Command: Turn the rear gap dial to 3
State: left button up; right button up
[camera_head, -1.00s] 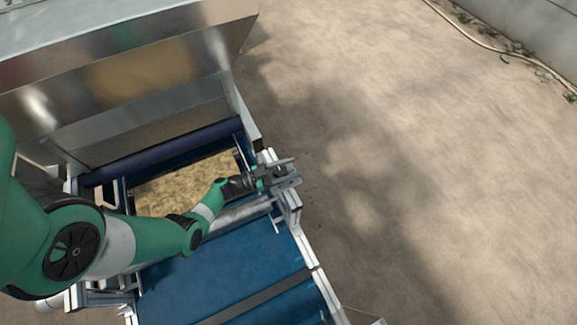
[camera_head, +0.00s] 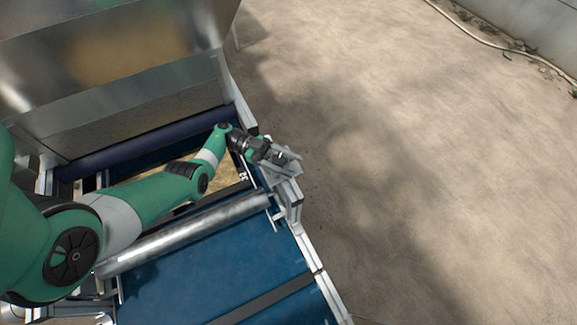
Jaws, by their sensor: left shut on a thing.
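My left gripper (camera_head: 281,157) is at the right side rail of the seeder, by the metal bracket (camera_head: 288,190) at the end of the steel roller (camera_head: 185,235). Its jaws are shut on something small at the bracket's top. The wrist and fingers hide most of it, and no dial face or numbers can be read, so I cannot tell the dial's setting. My right gripper is not in view.
A blue belt (camera_head: 225,260) runs under the roller toward the front. A large metal hopper (camera_head: 120,100) stands behind. Soil-coloured material (camera_head: 225,177) lies partly hidden under my left arm. Bare ground is open on the right.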

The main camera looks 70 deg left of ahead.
pick_arm(q)
jog(key=shift+d+m+g+h+b, duration=0.1)
jog(key=shift+m+g+h+b, duration=0.3)
jog(key=shift+g, duration=0.1)
jog(key=shift+s, duration=0.1)
jog(key=shift+r, duration=0.1)
jog(key=o, duration=1.4)
jog(key=shift+c, duration=0.2)
